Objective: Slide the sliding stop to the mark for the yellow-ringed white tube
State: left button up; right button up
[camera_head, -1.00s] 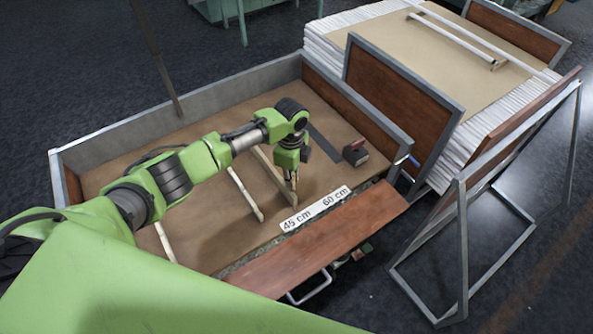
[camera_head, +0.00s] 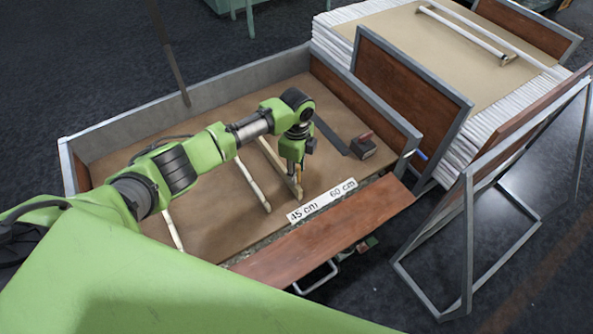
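In the head view my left gripper (camera_head: 297,188) points down at the near end of a pale, wood-coloured bar (camera_head: 270,155), which may be the sliding stop. Its fingers are too small to tell whether they grip the bar. The bar's end lies just behind a white strip (camera_head: 322,201) marked 45 cm and 60 cm, nearer the 45 cm side. Two other pale bars lie in the tray, one in the middle (camera_head: 253,186) and one at the left (camera_head: 173,231). I cannot make out a yellow ring on any tube. My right gripper is out of view.
The brown tray has a grey wall (camera_head: 190,112) at the back. A dark block with a red top (camera_head: 363,147) sits right of a dark flat strip (camera_head: 331,137). A reddish-brown board (camera_head: 320,238) runs along the front. A framed panel (camera_head: 410,90) stands at the right.

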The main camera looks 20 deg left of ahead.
pick_arm(q)
notch_tip(320, 180, up, 11)
jog(key=shift+r, duration=0.15)
jog(key=shift+s, duration=0.1)
dwell(0.6)
